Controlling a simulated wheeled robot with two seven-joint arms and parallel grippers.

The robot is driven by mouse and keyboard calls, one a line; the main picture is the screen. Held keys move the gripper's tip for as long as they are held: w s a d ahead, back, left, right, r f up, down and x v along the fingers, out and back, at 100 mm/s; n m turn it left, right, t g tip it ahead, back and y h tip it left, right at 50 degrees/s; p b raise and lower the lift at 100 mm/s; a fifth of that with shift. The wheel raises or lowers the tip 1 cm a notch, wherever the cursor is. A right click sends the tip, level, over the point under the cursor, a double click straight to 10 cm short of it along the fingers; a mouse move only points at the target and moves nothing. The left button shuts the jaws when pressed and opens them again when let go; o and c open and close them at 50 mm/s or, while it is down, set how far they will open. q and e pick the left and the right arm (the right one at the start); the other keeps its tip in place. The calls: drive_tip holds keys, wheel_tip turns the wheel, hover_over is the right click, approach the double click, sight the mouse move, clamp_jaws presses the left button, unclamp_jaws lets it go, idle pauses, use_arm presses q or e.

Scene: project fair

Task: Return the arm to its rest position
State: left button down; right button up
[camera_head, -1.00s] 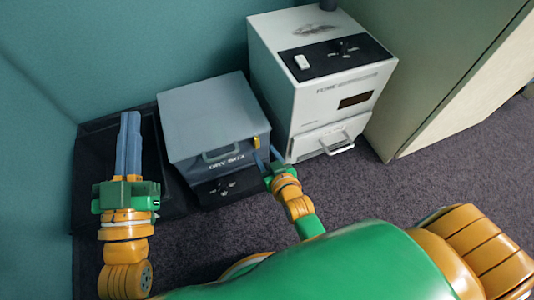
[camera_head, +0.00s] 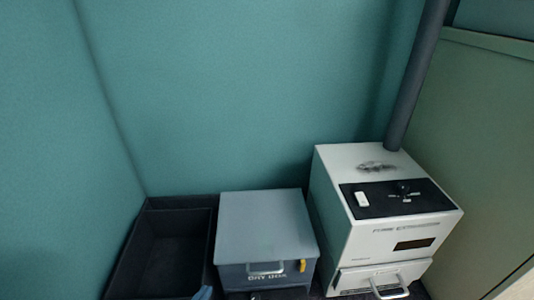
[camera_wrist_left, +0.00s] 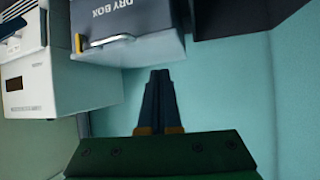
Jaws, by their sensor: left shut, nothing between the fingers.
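In the head view only the blue fingertips of my left gripper (camera_head: 204,293) show, at the bottom edge, by the front right of the black bin. In the left wrist view the left gripper (camera_wrist_left: 160,76) has its two blue fingers together, with nothing between them. That view is upside down, with the grey dry box (camera_wrist_left: 122,28) beyond the fingertips and apart from them. My right gripper is not in view.
The closed grey dry box (camera_head: 265,218) stands between the open, empty-looking black bin (camera_head: 208,252) and the white fume machine (camera_head: 335,205). A dark pipe (camera_head: 415,75) rises from the machine. Teal walls (camera_head: 240,90) stand behind and left; a pale green panel (camera_head: 485,140) is at right.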

use_arm(q)
drive_tip(key=s+a+f+g+y+p, duration=0.2)
drive_tip(key=s+a+f+g+p, duration=0.15)
drive_tip(key=s+f+g, duration=0.7)
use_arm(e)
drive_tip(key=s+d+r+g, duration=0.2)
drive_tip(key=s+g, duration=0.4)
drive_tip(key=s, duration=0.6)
use_arm(q)
drive_tip(key=s+a+r+p, duration=0.3)
drive_tip(key=s+r+p, duration=1.4)
drive_tip(key=p, duration=2)
wheel_tip(320, 180, up, 3)
drive_tip(key=shift+r, duration=0.1)
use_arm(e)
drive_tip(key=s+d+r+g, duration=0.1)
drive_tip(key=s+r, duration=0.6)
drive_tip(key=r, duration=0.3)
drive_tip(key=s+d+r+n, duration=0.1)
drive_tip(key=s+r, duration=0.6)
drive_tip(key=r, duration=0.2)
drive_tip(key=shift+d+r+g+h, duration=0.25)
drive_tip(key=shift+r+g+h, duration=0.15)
use_arm(q)
drive_tip(key=shift+d, duration=0.1)
